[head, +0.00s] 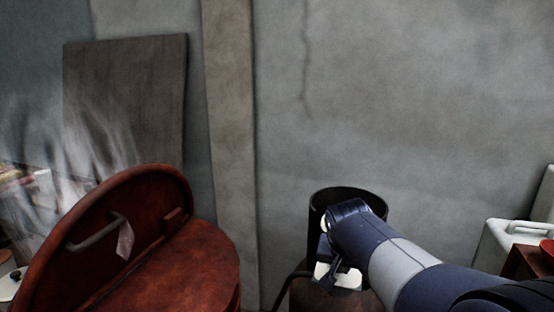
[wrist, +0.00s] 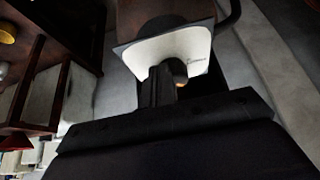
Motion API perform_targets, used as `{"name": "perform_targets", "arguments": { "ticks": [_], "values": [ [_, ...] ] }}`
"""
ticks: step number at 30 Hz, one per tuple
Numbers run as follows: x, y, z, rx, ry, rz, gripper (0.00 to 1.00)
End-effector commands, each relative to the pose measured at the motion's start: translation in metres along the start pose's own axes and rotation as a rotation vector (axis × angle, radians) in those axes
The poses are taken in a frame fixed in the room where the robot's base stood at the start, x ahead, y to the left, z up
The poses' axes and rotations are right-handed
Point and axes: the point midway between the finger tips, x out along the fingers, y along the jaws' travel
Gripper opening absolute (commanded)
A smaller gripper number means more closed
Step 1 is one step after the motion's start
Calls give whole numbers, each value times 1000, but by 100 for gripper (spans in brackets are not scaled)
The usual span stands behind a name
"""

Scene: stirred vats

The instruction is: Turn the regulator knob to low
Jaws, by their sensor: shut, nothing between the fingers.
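The regulator is a white plate with small dark lettering at its right (wrist: 190,48), on the side of a brown block in the wrist view. A small tan-orange piece, probably the knob (wrist: 181,72), shows at its lower edge, mostly hidden by my fingers, so its setting cannot be read. My gripper (wrist: 163,78) is shut and empty, its dark fingertips right at the plate beside this piece. I cannot tell whether they touch. In the head view the white plate (head: 338,278) shows below my gripper (head: 327,268), partly covered by it.
A black cylindrical vessel (head: 322,200) stands behind my wrist. A rust-red vat with a tilted round lid (head: 135,195) is at left, with pale vapour beside it. A white canister (head: 500,245) is at far right. A grey wall closes off the back.

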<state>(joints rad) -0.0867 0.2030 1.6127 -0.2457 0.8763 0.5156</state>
Motion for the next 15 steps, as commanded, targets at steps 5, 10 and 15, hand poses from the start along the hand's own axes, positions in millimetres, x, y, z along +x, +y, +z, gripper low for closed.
{"name": "perform_targets", "arguments": {
  "ticks": [5, 10, 15],
  "values": [
    [0, -2, 0, -1, 4, -1, 0],
    [-1, -5, 0, -1, 4, -1, 0],
    [-1, -10, 2, -1, 3, -1, 0]
  ]
}}
